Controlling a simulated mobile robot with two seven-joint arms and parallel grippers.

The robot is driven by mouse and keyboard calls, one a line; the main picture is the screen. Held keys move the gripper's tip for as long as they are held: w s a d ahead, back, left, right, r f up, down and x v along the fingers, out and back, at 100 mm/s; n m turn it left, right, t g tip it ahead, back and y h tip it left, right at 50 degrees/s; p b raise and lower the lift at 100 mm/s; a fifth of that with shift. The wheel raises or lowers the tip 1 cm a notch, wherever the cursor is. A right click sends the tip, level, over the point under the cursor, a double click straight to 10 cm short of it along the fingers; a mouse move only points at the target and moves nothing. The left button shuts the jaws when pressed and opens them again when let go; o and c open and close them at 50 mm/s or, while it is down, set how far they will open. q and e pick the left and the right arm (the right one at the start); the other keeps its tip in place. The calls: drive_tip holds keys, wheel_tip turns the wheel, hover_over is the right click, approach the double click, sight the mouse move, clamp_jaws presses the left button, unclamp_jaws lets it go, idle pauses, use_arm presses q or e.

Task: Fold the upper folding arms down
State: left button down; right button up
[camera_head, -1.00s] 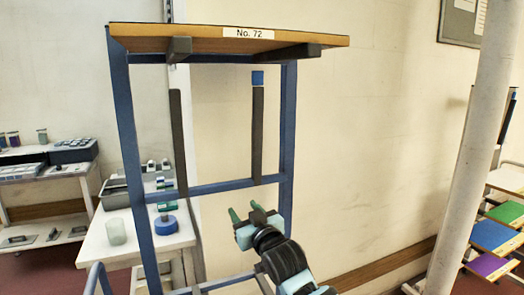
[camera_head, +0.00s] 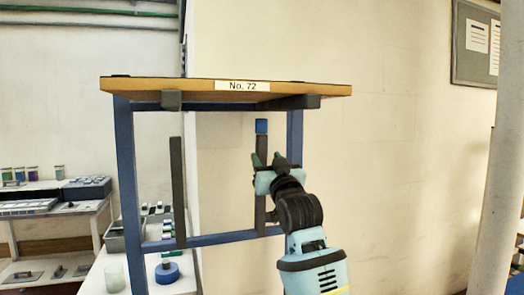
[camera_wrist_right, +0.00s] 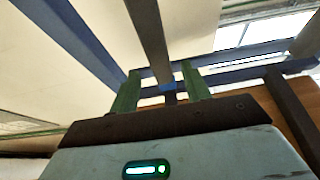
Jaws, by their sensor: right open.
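A blue metal rack (camera_head: 127,190) carries a wooden top board (camera_head: 200,90) labelled No. 72. Two dark folding arms stand upright at its crossbar, a left one (camera_head: 178,190) and a right one (camera_head: 260,143) with a blue tip (camera_head: 262,126). My right gripper (camera_head: 267,158) is open in front of the right arm, a little below its tip, and hides part of it. In the right wrist view, the dark bar (camera_wrist_right: 148,35) and its blue tip (camera_wrist_right: 168,87) appear between the green fingers (camera_wrist_right: 160,82); I cannot tell whether they touch. My left gripper is out of view.
Two dark supports, left (camera_head: 171,99) and right (camera_head: 290,103), jut out under the board above my gripper. A side table (camera_head: 175,284) with small items stands behind the rack's left side. A pale column (camera_head: 497,210) is at the far right.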

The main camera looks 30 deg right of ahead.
sight(263, 152)
drive_tip(key=shift+x, duration=2.75)
clamp_jaws()
